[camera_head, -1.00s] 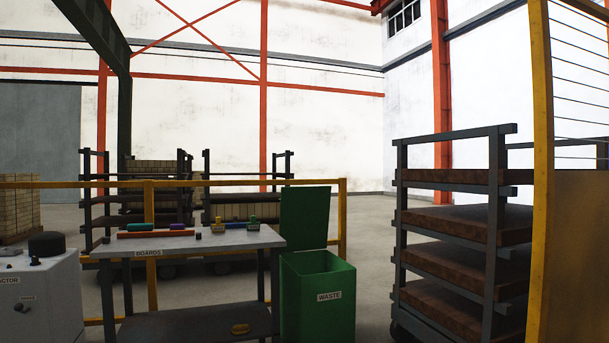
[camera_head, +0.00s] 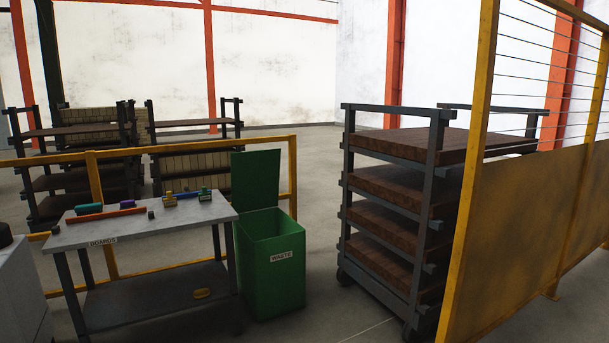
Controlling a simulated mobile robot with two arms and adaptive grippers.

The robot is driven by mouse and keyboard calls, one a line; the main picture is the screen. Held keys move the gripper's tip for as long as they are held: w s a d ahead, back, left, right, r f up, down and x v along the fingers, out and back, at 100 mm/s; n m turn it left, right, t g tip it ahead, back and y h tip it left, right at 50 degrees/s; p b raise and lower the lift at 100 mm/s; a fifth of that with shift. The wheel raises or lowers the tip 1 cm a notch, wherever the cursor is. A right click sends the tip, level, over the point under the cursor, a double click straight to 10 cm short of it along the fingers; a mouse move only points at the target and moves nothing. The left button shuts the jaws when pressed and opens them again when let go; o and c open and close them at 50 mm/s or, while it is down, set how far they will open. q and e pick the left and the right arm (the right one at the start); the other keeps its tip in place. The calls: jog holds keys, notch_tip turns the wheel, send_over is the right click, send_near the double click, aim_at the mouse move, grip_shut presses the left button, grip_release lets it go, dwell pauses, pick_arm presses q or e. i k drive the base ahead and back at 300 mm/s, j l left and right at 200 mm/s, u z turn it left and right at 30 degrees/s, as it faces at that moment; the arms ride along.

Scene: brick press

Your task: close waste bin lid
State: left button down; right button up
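The green waste bin (camera_head: 273,283) stands on the floor at the right end of the boards table, with a "WASTE" label on its front. Its green lid (camera_head: 256,178) stands upright at the back of the bin, so the bin is open at the top. The inside is dark and I cannot tell what lies in it. Neither of my grippers shows in the view.
The boards table (camera_head: 140,228) with small tools stands left of the bin. A yellow rail (camera_head: 205,144) runs behind both. A rack of brown boards (camera_head: 403,190) stands to the right, beside a yellow fence (camera_head: 472,160). Floor between bin and rack is free.

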aim_at(255, 174)
jog(key=i, duration=1.85)
